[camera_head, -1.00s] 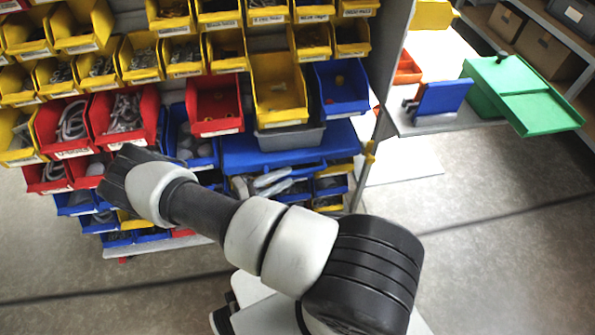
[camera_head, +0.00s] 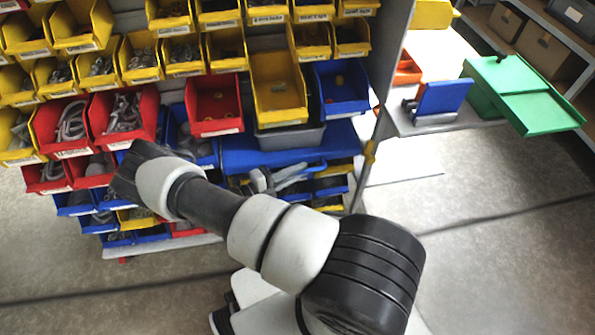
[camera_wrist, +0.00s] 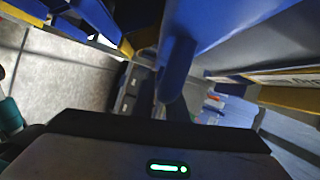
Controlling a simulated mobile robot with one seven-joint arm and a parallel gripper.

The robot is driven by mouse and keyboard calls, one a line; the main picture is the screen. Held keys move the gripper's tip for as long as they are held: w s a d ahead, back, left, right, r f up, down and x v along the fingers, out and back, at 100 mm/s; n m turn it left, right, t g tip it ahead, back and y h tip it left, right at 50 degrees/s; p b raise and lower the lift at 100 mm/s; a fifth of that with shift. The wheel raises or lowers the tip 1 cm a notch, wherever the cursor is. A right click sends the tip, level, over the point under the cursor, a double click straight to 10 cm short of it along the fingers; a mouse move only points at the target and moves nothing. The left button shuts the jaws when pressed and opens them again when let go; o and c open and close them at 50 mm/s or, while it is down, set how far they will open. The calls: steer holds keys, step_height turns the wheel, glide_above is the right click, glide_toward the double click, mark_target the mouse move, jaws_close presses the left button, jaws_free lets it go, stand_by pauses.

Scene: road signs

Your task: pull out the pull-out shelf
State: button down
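The pull-out shelf appears to be the blue flat shelf (camera_head: 285,153) low in the bin rack, above small blue and yellow bins. My arm reaches left across the rack's lower front and bends out of sight. Grey and blue shapes below the shelf may be my gripper, but I cannot tell clearly. In the wrist view a large blue surface (camera_wrist: 222,22) fills the upper middle, with a rounded blue bar (camera_wrist: 177,68) hanging close in front of my gripper (camera_wrist: 170,108). The fingertips are dark and unclear, so contact and opening cannot be told.
Yellow and red bins, such as a red bin (camera_head: 214,107), jut out above and left. A grey tray (camera_head: 290,136) sits over the shelf.

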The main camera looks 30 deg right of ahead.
steer(key=s+a+p, duration=0.1)
steer(key=s+a, duration=0.2)
steer(key=s, duration=0.7)
steer(key=s+a, duration=0.3)
steer(key=s, duration=0.7)
steer(key=shift+s+p, duration=0.15)
steer(key=shift+p, duration=0.2)
steer(key=c, duration=1.8)
jaws_free()
steer(key=shift+o, duration=0.2)
steer(key=s+a+r, duration=0.1)
steer(key=a, duration=1.6)
steer(key=shift+s+a+r, duration=0.15)
steer(key=shift+s+r, duration=0.05)
steer(key=shift+s, duration=0.2)
